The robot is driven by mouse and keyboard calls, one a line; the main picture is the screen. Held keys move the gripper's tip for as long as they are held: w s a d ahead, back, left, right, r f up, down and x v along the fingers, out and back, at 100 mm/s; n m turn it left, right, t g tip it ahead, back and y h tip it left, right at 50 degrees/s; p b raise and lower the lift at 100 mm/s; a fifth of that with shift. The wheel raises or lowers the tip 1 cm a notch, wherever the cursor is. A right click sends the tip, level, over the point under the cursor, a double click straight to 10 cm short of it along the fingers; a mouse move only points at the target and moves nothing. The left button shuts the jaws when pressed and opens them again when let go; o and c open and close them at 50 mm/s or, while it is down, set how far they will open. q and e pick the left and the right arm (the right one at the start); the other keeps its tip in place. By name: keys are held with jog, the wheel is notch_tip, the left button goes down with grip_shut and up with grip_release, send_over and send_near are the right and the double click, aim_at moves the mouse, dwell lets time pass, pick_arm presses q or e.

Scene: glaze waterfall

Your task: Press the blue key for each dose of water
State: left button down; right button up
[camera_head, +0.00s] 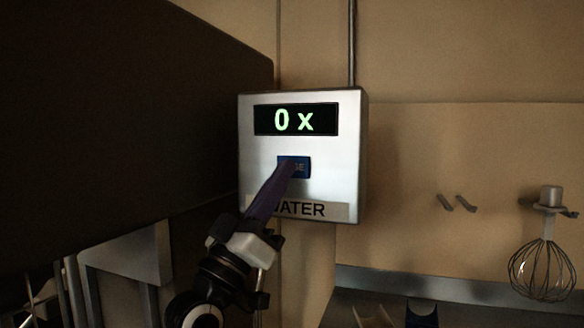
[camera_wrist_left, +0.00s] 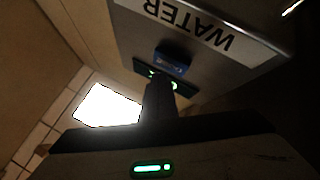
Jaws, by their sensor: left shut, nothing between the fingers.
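The water box (camera_head: 346,150) is a metal dispenser on the wall in the head view, with a dark display (camera_head: 296,120) reading "0 x" in green. Its blue key (camera_head: 303,166) sits below the display, above the "WATER" label (camera_head: 315,210). My left gripper (camera_head: 291,170) is shut and empty, its fingertips in front of the key and hiding its left part. I cannot tell whether they touch it. In the left wrist view the box (camera_wrist_left: 205,50) appears upside down, with the blue key (camera_wrist_left: 173,60) just beyond the fingers (camera_wrist_left: 159,90). My right gripper is not in view.
A large dark panel (camera_head: 110,120) fills the left of the head view. A whisk (camera_head: 543,265) hangs from a wall bracket at the right. Two small hooks (camera_head: 455,203) are on the wall. A metal counter edge (camera_head: 440,288) runs along the lower right.

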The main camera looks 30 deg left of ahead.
pick_arm(q)
jog(key=shift+w, duration=0.15)
dwell(0.4)
jog(key=shift+w+a+y, duration=0.1)
jog(key=shift+w+y, duration=0.2)
jog(key=shift+w+a, duration=0.15)
jog(key=shift+w, duration=0.3)
dwell(0.8)
jog(key=shift+s, duration=0.1)
jog(key=shift+s+d, duration=0.25)
jog(key=shift+s, duration=0.5)
jog(key=shift+s+p, duration=0.1)
jog(key=shift+p, duration=0.2)
jog(key=shift+s+d+p, duration=0.15)
jog(key=shift+s+d, duration=0.05)
jog(key=shift+s, duration=0.6)
jog(key=shift+s+d+p, duration=0.15)
jog(key=shift+s, duration=0.6)
jog(key=shift+s+d+p, duration=0.15)
jog(key=shift+s+d, duration=0.05)
jog(key=shift+s, duration=0.6)
dwell(2.4)
